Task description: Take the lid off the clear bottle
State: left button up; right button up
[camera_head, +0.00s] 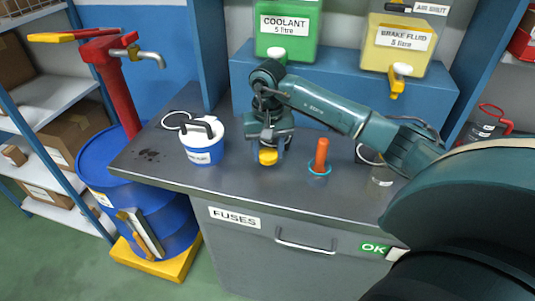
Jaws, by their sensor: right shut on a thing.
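My right gripper (268,152) points down over the middle of the workbench, its fingers on either side of a small round yellow lid (268,157). It is shut on this lid. I cannot make out a clear bottle body under the lid, and I cannot tell how far the lid is above the bench top. A small clear object (382,177) shows on the bench at the right, partly hidden by my right arm; I cannot tell if it is the bottle. My left gripper is out of view.
On the grey workbench (235,191), a white-and-blue tub (203,145) stands left of my gripper and an orange handle (321,155) stands upright to its right. A green coolant container (287,30) and a yellow brake fluid container (398,45) stand on the blue shelf behind.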

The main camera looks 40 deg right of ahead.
aim_at(268, 154)
notch_tip(268, 154, down, 2)
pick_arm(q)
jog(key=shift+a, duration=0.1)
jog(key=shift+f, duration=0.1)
pick_arm(e)
jog(key=shift+f, duration=0.1)
jog(key=shift+f, duration=0.15)
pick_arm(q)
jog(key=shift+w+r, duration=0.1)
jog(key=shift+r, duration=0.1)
pick_arm(e)
jog(key=o, duration=1.1)
jog(key=shift+r, duration=0.65)
pick_arm(q)
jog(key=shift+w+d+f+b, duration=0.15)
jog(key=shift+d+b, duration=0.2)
jog(key=shift+b, duration=0.5)
pick_arm(e)
notch_tip(268, 154, up, 11)
jog(key=shift+r, duration=0.15)
